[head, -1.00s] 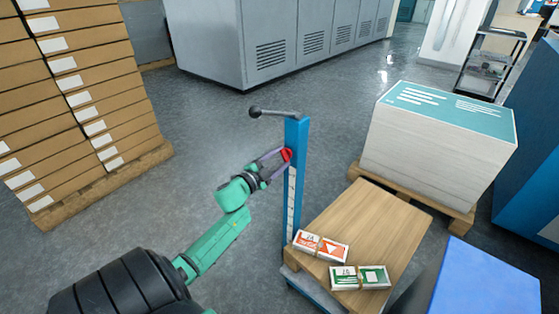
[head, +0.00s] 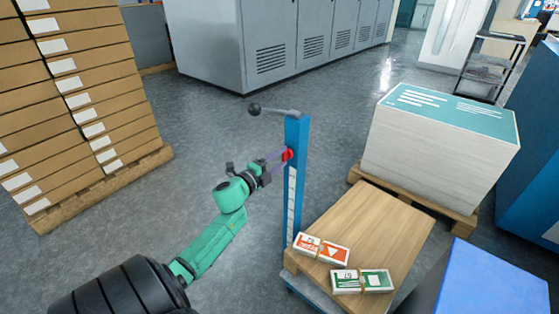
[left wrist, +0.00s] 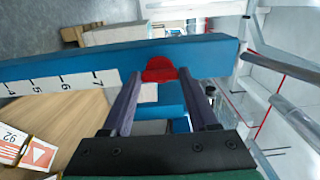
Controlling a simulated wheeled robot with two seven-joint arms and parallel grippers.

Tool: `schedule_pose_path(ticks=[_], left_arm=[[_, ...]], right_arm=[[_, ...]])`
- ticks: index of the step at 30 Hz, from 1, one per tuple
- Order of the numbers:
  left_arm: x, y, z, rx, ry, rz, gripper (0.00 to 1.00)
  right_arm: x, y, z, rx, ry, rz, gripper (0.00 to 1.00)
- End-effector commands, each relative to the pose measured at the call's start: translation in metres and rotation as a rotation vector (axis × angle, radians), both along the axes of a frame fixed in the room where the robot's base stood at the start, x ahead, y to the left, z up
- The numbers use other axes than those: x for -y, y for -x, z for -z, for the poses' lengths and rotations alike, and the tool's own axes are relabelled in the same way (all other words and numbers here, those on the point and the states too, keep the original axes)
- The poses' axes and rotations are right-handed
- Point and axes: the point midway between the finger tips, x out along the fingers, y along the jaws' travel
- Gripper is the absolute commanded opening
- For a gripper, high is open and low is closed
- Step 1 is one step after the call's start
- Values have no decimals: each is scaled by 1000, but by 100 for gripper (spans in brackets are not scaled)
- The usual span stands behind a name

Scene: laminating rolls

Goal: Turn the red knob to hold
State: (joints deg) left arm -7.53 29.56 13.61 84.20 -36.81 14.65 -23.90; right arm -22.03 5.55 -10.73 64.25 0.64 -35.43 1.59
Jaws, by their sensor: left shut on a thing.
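The red knob (head: 288,154) sits on the side of the blue post (head: 297,185) in the head view. My left gripper (head: 282,155) comes in from the left and its fingers reach the knob. In the left wrist view the knob (left wrist: 159,70) shows between the tips of the two dark fingers (left wrist: 160,85), against the blue post (left wrist: 60,66). The left gripper is shut on the knob. My right gripper is not in view.
A lever with a dark ball end (head: 254,109) sticks out left from the post top. A wooden platform (head: 372,220) at the post's foot carries an orange pack (head: 321,249) and a green pack (head: 362,281). Stacked boxes (head: 95,100) stand left, a paper stack (head: 440,135) right.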

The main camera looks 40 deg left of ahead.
Motion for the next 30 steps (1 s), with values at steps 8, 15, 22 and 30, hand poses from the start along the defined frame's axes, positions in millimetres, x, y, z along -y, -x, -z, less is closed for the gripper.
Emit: schedule_pose_path(ticks=[8, 15, 22, 30], left_arm=[[0, 0, 2, -3, -8, 0, 4], [0, 0, 1, -3, -6, 0, 90], [0, 0, 1, -1, -5, 0, 90], [1, 35, 1, -5, -3, 0, 90]], right_arm=[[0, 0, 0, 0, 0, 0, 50], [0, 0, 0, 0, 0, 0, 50], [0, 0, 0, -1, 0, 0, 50], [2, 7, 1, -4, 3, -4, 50]])
